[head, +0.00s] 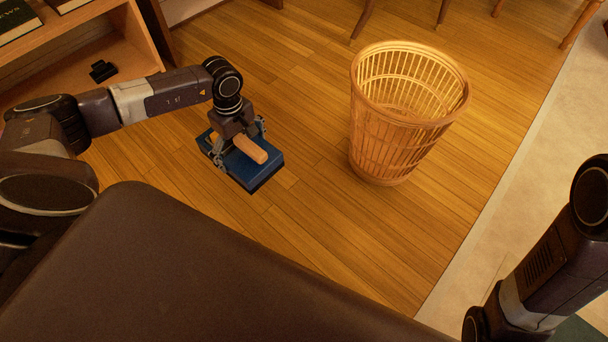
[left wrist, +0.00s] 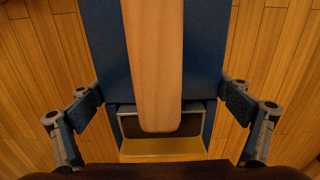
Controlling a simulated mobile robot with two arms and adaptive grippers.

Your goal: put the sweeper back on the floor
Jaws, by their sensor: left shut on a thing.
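The sweeper (head: 262,176) has a flat blue body and a pale wooden handle, and is in the middle left of the head view. My left gripper (head: 236,148) is shut on it from above. In the left wrist view the sweeper (left wrist: 205,55) fills the middle, its handle running lengthwise, with a finger on each side of the blue body. The wooden floor (head: 300,235) lies beneath it; I cannot tell whether the sweeper touches the floor. My right gripper is out of view; only part of my right arm shows.
A wicker basket (head: 385,150) stands on the floor to the right of the sweeper. A wooden shelf (head: 140,45) with books and a small black object (head: 103,71) is at the upper left. Chair legs show at the top. Bare floor lies between sweeper and basket.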

